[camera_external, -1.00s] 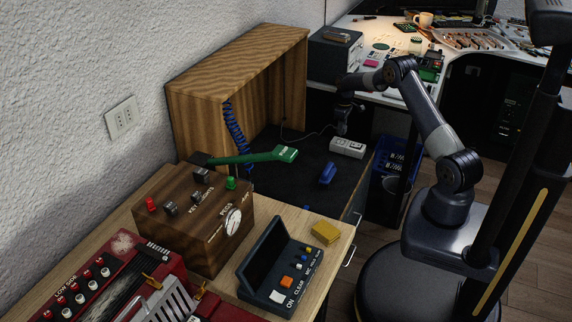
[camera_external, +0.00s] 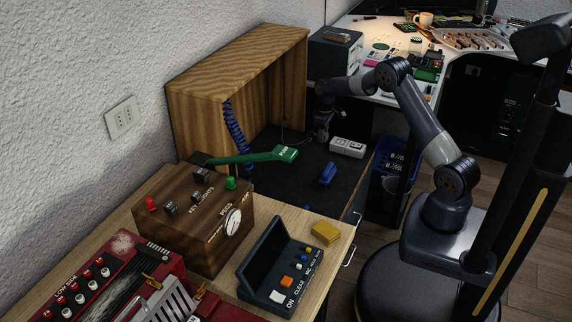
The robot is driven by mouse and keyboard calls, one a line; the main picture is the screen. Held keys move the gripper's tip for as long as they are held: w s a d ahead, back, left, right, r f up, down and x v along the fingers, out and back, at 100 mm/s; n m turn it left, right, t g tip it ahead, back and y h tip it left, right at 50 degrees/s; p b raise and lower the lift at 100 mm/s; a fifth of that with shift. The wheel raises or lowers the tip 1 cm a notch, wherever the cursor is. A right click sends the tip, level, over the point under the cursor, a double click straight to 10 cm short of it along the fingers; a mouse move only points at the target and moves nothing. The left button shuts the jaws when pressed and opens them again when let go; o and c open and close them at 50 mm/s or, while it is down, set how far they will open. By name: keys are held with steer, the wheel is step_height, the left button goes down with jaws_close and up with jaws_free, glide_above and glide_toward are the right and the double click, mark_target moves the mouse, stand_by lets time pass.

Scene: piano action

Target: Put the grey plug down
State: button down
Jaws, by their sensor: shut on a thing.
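My gripper (camera_external: 322,134) points down over the dark mat (camera_external: 288,190), just left of the white socket block (camera_external: 347,147). It is shut on the grey plug, which is too small and too covered by the fingers to make out. A thin light cable (camera_external: 298,140) runs from the back of the wooden box towards my gripper. I cannot tell whether the plug touches the mat.
A blue object (camera_external: 327,174) lies on the mat in front of the socket block. The open wooden box (camera_external: 236,72) stands behind. The mat's front middle is clear.

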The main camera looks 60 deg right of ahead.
steer(key=b, duration=0.1)
glide_above(311, 171)
step_height(311, 171, down, 10)
steer(key=shift+r+b, duration=0.2)
steer(key=shift+b, duration=0.9)
steer(key=shift+f, duration=0.1)
steer(key=shift+f+b, duration=0.4)
steer(key=shift+f, duration=0.1)
steer(key=c, duration=1)
jaws_free()
steer(key=shift+r, duration=0.15)
